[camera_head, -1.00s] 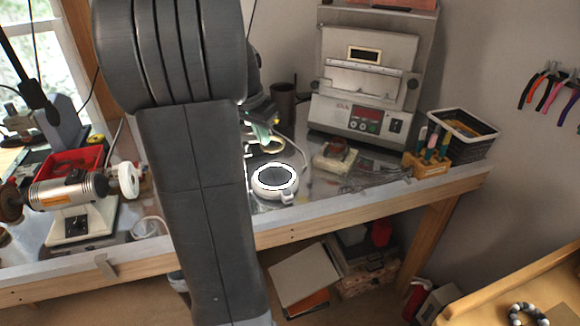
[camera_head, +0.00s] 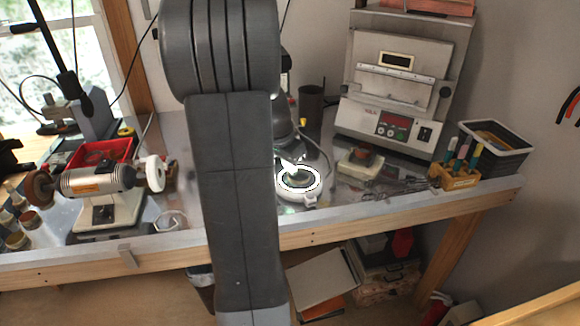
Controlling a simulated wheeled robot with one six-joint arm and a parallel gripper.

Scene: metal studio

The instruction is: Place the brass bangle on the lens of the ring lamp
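The ring lamp (camera_head: 310,197) sits on the metal bench top near its front edge, with its white ring lit. Its round lens inside the glowing ring has a small dull yellow-green patch, too small to tell whether it is the brass bangle. My gripper (camera_head: 291,166) is low over the lamp, its tip at the back left part of the ring. My arm hides much of it, and its fingers are too small to read as open or shut. I cannot make out the bangle for certain.
A kiln (camera_head: 395,95) stands behind right. A pliers-and-tools block (camera_head: 455,177) and a black basket (camera_head: 495,150) are at the right end. A polishing motor (camera_head: 100,182) and a red bin (camera_head: 102,153) are on the left. A dark cup (camera_head: 311,103) stands behind the lamp.

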